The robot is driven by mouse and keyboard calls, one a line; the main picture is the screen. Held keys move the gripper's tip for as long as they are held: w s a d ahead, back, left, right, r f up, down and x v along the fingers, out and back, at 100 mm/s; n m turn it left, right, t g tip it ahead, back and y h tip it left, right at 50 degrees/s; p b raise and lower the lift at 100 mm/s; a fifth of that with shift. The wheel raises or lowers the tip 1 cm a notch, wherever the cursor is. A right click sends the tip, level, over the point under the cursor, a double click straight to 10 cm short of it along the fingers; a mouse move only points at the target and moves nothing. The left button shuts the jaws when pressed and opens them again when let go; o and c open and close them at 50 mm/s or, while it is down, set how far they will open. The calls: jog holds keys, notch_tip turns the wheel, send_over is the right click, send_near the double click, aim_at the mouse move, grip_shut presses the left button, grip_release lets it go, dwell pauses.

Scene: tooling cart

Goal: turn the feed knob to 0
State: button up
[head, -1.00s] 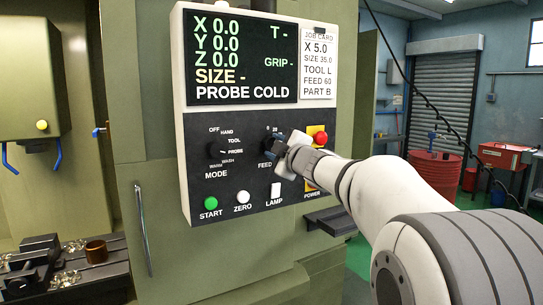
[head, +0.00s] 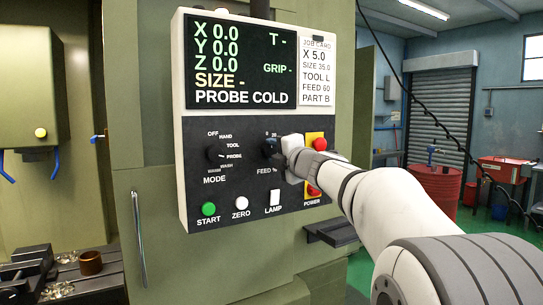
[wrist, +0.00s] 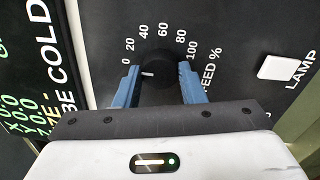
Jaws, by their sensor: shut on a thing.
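The feed knob (wrist: 157,66) is a black round dial on the dark panel, with a printed scale from 0 to 100 around it. Its white mark lies left of its middle, at the 0 end of the scale and slightly below the 0 label in the wrist view. My gripper (wrist: 158,75) is shut on the knob, one blue finger on each side. In the head view, my gripper (head: 281,149) covers much of the knob (head: 269,147) and part of its scale.
The mode knob (head: 215,153) is left of the feed knob, its mark near PROBE. Below are the green start button (head: 208,209), white zero button (head: 241,203) and white lamp switch (head: 275,194). The red emergency button (head: 319,144) is close beside my wrist.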

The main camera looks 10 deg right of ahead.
jog(key=shift+f, duration=0.25)
jog(key=o, duration=1)
jog(key=shift+r, duration=0.15)
jog(key=shift+s, duration=0.1)
jog(key=b+v, duration=0.1)
jog(key=v, duration=0.6)
jog(key=shift+s, duration=0.35)
jog(key=shift+d, duration=0.1)
